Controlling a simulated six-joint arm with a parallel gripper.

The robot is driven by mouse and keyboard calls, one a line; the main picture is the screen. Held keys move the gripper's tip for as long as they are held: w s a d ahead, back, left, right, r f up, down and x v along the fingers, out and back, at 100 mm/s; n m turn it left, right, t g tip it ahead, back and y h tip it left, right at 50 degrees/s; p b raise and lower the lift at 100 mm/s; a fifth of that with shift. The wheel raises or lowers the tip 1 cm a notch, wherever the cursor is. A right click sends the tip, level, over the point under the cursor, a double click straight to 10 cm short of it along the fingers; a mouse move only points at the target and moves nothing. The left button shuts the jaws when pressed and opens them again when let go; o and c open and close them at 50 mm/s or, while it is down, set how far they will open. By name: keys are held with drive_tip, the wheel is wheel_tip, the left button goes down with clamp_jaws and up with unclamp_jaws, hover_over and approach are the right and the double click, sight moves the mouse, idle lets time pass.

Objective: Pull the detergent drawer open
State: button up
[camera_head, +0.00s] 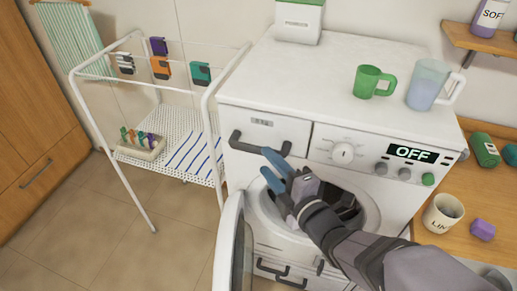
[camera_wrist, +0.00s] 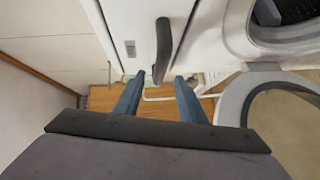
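The detergent drawer (camera_head: 268,127) is the white front panel at the upper left of the washing machine, and it looks closed flush. Its dark bar handle (camera_head: 258,145) runs across the lower part of the panel. My gripper (camera_head: 265,162) is open, with its blue fingers just below and in front of the handle's right half. In the wrist view, the handle (camera_wrist: 163,45) lies ahead, and its near end appears between the two open fingertips (camera_wrist: 158,78). I cannot tell whether either finger touches it. Nothing is held.
The washer's round door (camera_head: 233,250) hangs open below my gripper. A drying rack (camera_head: 190,150) stands to the left. A green mug (camera_head: 372,82) and a jug (camera_head: 427,84) stand on the washer top. A wooden counter (camera_head: 455,243) is at the right.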

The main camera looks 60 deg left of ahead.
sight(260, 153)
drive_tip(key=shift+a, duration=0.15)
drive_tip(key=a+p, duration=0.2)
drive_tip(key=a, duration=0.3)
drive_tip(key=shift+f+p, duration=0.3)
drive_tip(key=shift+p, duration=0.1)
drive_tip(key=shift+a+f+p, duration=0.25)
drive_tip(key=shift+a+p, duration=0.1)
drive_tip(key=shift+a, duration=0.6)
clamp_jaws()
